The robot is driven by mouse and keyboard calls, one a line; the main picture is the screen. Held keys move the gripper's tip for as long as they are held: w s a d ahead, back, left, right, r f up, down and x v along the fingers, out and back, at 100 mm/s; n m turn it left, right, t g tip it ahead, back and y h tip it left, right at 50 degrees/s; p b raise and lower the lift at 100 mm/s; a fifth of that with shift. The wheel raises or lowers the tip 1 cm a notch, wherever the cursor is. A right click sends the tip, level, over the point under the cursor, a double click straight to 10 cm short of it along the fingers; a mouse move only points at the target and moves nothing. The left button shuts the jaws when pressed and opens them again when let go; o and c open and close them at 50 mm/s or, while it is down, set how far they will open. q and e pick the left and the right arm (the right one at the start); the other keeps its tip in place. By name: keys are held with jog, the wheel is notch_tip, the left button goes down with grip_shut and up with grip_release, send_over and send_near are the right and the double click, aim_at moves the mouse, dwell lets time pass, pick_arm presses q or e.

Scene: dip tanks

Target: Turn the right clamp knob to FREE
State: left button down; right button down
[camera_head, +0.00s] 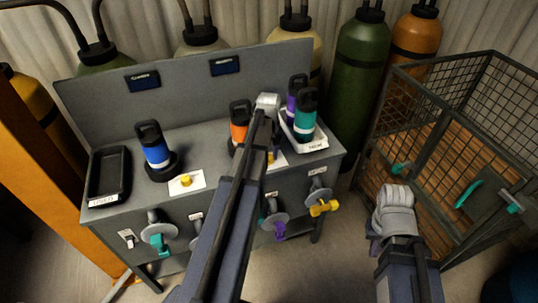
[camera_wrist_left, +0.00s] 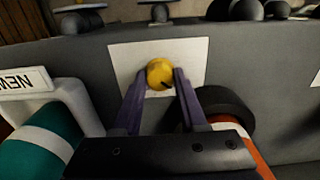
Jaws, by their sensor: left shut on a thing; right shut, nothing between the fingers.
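The right clamp knob is a small yellow knob (camera_wrist_left: 158,71) on a white plate (camera_wrist_left: 196,57). In the left wrist view it lies between the purple fingers of my left gripper (camera_wrist_left: 160,84), which is shut on it. A dark mark on the knob points toward the lower right there. In the head view the knob (camera_head: 270,157) is mostly hidden by my left arm, and the plate's lettering cannot be read. An orange bottle (camera_head: 239,124) stands in a black ring (camera_wrist_left: 228,105) beside the plate. My right gripper (camera_head: 374,246) is shut and empty, low at the right, away from the bench.
A white tray (camera_head: 318,146) holds a teal bottle (camera_head: 305,117) and a purple one close by. Another yellow knob (camera_head: 186,181) is near a blue bottle (camera_head: 153,143) at left. A black tray (camera_head: 124,176) stands far left. A mesh cage (camera_head: 455,150) is at right.

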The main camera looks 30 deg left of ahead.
aim_at(269, 156)
pick_arm(q)
jog(key=shift+c, duration=2.2)
grip_release()
notch_tip(269, 156, up, 8)
jog(key=p, duration=0.8)
jog(key=shift+f, duration=0.1)
